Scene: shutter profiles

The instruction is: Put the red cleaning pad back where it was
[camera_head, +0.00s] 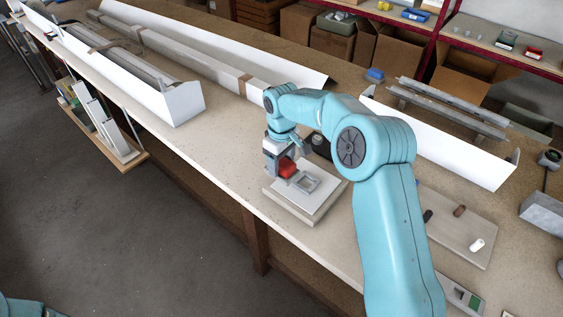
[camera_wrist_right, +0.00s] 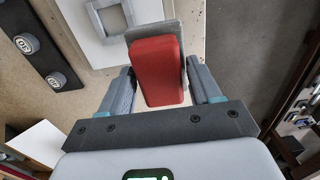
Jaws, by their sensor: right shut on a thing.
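The red cleaning pad (camera_head: 288,168) is a small red block, held between the fingers of my right gripper (camera_head: 281,161). In the right wrist view the pad (camera_wrist_right: 158,75) sits between the two fingers of the gripper (camera_wrist_right: 160,88), with a grey plate along its far side. It is over the left part of a white board (camera_head: 318,203) that lies on the bench. A grey square frame (camera_head: 306,181) lies on the board beside the pad. I cannot tell whether the pad touches the board. My left gripper is not in view.
Long white shutter profiles (camera_head: 168,98) lie to the left, and another white profile (camera_head: 438,143) lies behind my right arm. A tray (camera_head: 470,243) with small parts is to the right. The bench's front edge is close to the board; bare bench (camera_head: 218,150) lies left of it.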

